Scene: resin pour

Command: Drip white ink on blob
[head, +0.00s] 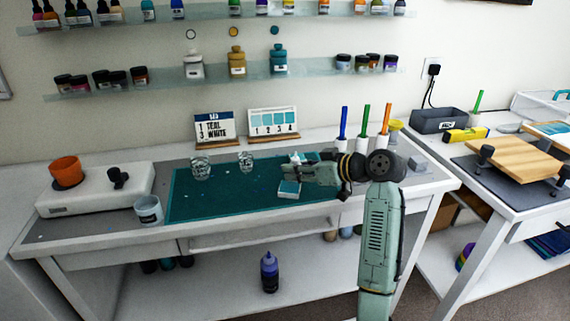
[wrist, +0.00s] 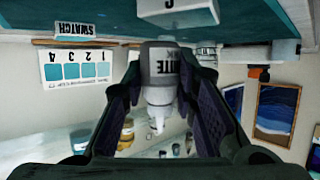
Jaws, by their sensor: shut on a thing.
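My gripper (head: 292,172) is shut on the white ink bottle (wrist: 166,62), which has a grey label band and a pale nozzle. The wrist view is upside down, and the bottle looks upright in it, nozzle up. In the head view only the bottle's pale top (head: 296,157) shows above my gripper. A small white block with a teal top (head: 289,188) lies on the teal mat (head: 215,205), just in front of and below my gripper. A white marked block (wrist: 185,24) shows beyond the bottle in the wrist view. I cannot make out a blob.
Two clear cups (head: 201,168) (head: 246,161) stand left on the mat, with a larger cup (head: 148,210) at its left edge. Colored pens (head: 364,125) stand behind my arm. The mat's middle is clear.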

